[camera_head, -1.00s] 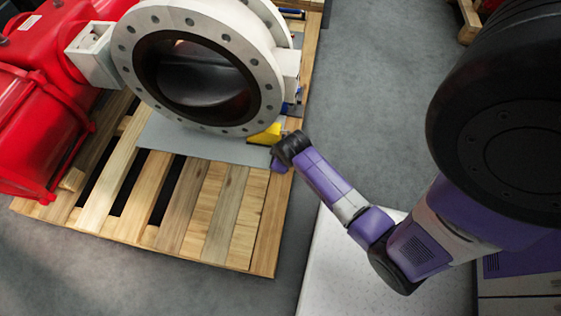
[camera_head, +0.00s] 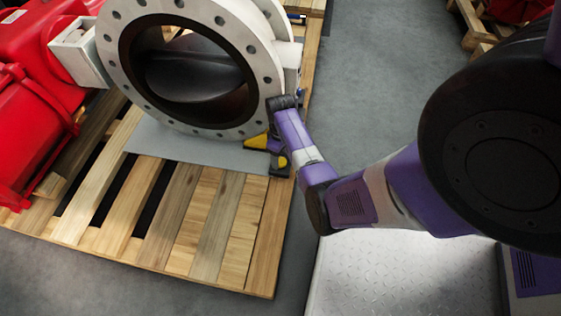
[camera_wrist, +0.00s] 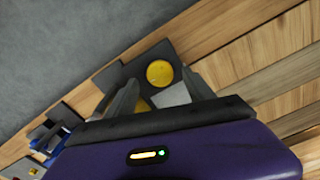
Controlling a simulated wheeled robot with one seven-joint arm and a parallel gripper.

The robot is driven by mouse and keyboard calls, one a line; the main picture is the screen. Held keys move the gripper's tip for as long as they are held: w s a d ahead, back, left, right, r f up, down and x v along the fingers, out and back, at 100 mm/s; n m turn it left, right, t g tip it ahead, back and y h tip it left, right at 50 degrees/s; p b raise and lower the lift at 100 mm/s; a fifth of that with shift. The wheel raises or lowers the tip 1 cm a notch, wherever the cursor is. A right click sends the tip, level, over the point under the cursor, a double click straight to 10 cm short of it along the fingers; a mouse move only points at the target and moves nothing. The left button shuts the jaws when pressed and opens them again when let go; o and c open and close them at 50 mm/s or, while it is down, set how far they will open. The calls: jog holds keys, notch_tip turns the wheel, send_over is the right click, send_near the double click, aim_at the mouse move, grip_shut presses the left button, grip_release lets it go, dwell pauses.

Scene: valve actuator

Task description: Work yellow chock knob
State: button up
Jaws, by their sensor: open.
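The yellow knob is a round yellow disc (camera_wrist: 159,73) on a dark block in the wrist view. In the head view the knob (camera_head: 282,161) shows at the right edge of the pallet, below my wrist. A yellow chock wedge (camera_head: 257,141) sits beside it, under the valve flange (camera_head: 180,65). My gripper (camera_wrist: 160,78) is open, its two fingers spread either side of the knob in the wrist view. I cannot tell whether they touch it. In the head view my arm mostly hides the fingers.
The valve stands on a grey plate (camera_head: 205,150) on a wooden pallet (camera_head: 215,215). A red actuator (camera_head: 35,130) lies at the left. Grey floor (camera_head: 365,80) is clear to the right of the pallet. Another pallet (camera_head: 470,25) stands at the upper right.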

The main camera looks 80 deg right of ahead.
aim_at(281, 162)
jog(key=shift+f+b, duration=0.4)
jog(key=shift+f, duration=0.75)
grip_shut()
